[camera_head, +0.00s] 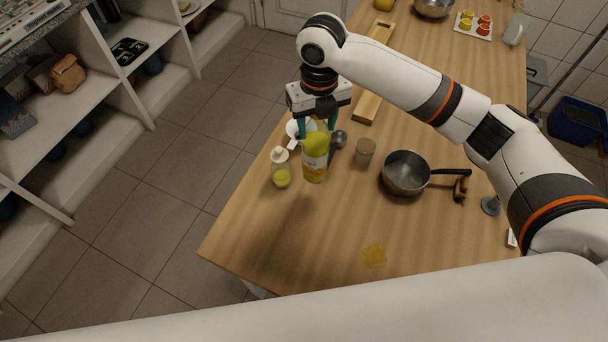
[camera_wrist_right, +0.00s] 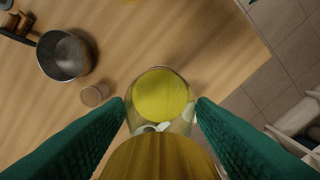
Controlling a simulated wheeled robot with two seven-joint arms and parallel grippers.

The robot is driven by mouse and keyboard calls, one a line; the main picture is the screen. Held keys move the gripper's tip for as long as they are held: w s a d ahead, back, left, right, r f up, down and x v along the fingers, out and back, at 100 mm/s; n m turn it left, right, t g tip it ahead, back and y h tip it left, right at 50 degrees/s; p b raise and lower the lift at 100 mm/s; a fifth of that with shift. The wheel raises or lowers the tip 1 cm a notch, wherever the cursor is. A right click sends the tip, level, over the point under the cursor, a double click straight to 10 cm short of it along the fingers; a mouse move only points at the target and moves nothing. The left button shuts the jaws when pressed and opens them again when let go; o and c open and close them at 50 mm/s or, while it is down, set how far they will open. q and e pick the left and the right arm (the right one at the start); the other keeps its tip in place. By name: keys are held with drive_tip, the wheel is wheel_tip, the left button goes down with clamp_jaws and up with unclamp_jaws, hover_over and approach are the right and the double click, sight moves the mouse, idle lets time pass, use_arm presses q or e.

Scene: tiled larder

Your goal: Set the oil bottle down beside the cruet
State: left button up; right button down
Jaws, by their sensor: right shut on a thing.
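The oil bottle (camera_head: 315,166), yellow with a pale label, stands upright near the table's left edge in the head view. My right gripper (camera_head: 317,128) reaches down from above, its teal fingers shut on the bottle's upper part. In the right wrist view the bottle (camera_wrist_right: 163,97) lies between the two fingers, seen from above. I cannot tell whether its base touches the table. The cruet (camera_head: 281,175), a small clear vessel with yellow liquid and a pale stopper, stands just left of the bottle, with a narrow gap. I cannot make out the cruet in the wrist view. My left gripper is out of view.
Table surface in front is otherwise clear.

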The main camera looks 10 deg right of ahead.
sight(316, 152)
wheel_tip(316, 152, down, 5)
drive_tip(key=shift+s+f+p, duration=0.1)
drive_tip(key=shift+s+p, duration=0.05)
drive_tip(key=shift+p, duration=0.45)
wheel_tip(316, 152, down, 4)
drive_tip(key=shift+f+p, duration=0.15)
drive_tip(key=shift+p, duration=0.35)
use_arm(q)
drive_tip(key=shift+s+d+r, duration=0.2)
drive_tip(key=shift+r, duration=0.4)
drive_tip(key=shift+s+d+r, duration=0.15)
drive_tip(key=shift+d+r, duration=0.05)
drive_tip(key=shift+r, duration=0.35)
use_arm(e)
drive_tip(key=shift+f, duration=0.2)
drive_tip(key=c, duration=0.6)
unclamp_jaws()
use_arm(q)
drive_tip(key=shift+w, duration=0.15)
use_arm(e)
drive_tip(key=shift+r, duration=0.1)
